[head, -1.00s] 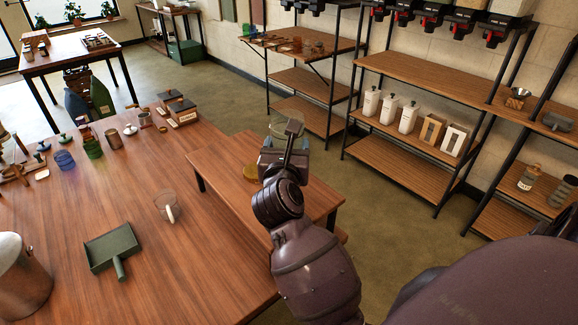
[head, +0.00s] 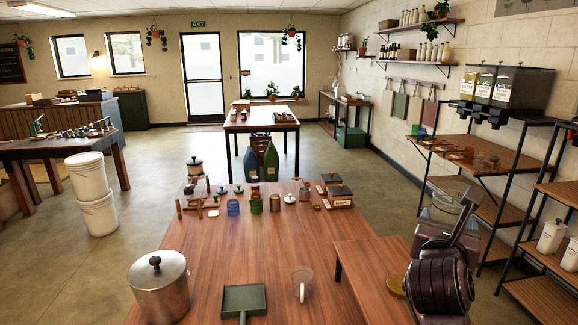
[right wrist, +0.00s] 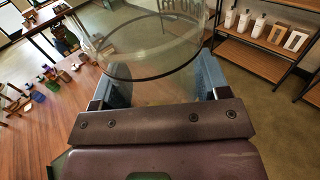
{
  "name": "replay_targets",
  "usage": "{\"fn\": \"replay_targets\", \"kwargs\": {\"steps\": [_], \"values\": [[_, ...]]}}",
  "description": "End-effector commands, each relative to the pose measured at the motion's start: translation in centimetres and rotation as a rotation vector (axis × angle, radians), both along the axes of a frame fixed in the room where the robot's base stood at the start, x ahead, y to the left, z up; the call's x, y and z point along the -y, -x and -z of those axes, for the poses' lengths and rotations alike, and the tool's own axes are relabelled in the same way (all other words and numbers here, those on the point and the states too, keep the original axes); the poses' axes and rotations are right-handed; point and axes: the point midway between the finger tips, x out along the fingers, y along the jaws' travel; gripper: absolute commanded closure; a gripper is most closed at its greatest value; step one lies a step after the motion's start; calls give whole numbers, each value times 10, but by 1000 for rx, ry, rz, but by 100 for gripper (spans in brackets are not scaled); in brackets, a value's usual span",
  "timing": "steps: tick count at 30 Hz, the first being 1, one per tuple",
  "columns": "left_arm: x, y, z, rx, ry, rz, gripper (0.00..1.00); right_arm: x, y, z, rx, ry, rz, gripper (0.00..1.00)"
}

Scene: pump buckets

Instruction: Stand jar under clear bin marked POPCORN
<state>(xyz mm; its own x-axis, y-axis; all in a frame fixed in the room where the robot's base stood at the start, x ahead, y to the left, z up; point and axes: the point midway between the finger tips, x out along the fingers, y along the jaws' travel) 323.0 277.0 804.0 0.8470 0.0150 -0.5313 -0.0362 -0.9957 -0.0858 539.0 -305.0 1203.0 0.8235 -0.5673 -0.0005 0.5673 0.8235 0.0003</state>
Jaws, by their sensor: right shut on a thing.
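A clear glass jar (head: 447,203) is in my right gripper (head: 440,216) at the right of the head view. In the right wrist view the jar (right wrist: 140,68) sits between the two blue-grey fingers of my right gripper (right wrist: 155,82), which is shut on it. It is held in the air beside the low wooden bench. Clear bins (head: 487,88) with labels stand on a dark dispenser rack at the upper right. One label appears to read MILLET; I cannot make out a POPCORN label. My left gripper is not in view.
A wooden table (head: 240,262) holds a steel pot (head: 158,285), a green dustpan (head: 243,302), a clear cup (head: 302,284) and small jars. The low bench (head: 365,262) adjoins it. A wooden shelf unit (head: 475,153) stands below the bins. Open floor lies between table and shelves.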

Motion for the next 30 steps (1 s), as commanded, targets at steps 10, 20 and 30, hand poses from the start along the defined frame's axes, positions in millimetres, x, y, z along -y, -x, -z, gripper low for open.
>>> {"fn": "replay_targets", "kwargs": {"steps": [10,20,30], "values": [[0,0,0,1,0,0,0,-65,-10,28,-5,11,-328,61],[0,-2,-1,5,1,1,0,-105,21,128,-10,0,-571,61],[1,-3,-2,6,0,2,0,-98,47,175,0,-2,-607,61]]}}
